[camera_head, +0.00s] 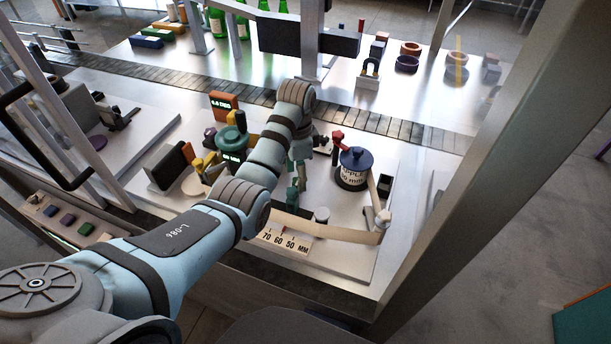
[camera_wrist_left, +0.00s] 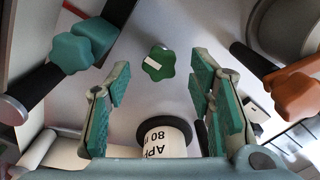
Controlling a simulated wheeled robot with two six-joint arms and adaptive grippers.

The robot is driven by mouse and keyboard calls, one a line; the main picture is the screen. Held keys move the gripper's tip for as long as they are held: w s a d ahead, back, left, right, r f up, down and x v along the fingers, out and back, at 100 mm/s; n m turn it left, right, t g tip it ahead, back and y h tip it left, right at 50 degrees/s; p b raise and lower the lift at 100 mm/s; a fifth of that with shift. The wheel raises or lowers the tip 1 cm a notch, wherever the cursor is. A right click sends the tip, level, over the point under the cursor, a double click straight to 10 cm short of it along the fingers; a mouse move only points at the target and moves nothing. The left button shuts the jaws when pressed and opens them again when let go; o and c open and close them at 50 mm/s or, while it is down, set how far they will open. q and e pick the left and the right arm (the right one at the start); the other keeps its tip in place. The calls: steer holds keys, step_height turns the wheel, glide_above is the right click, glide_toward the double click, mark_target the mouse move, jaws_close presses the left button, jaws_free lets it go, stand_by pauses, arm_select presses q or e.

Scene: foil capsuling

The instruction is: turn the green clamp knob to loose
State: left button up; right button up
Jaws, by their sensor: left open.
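The green clamp knob (camera_wrist_left: 158,63) is a dark green lobed knob with a white mark on top, in the upper middle of the left wrist view. My left gripper (camera_wrist_left: 155,88) is open, with its teal-padded fingers on either side of the knob's line and a visible gap to each. The knob appears beyond the fingertips; I cannot tell the exact distance. In the head view my left gripper (camera_head: 297,182) points down over the work plate, and the arm and fingers hide the knob. My right gripper is out of view.
A teal lobed knob (camera_wrist_left: 80,50) and an orange knob (camera_wrist_left: 297,95) flank the fingers. A labelled white cylinder (camera_wrist_left: 163,138) sits below. In the head view a dark-lidded canister (camera_head: 353,168), a red knob (camera_head: 337,136) and a millimetre scale (camera_head: 286,242) surround my gripper.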

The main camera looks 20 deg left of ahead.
arm_select(q)
steer(key=shift+f, duration=0.8)
steer(key=c, duration=1.2)
steer(key=shift+o, duration=0.2)
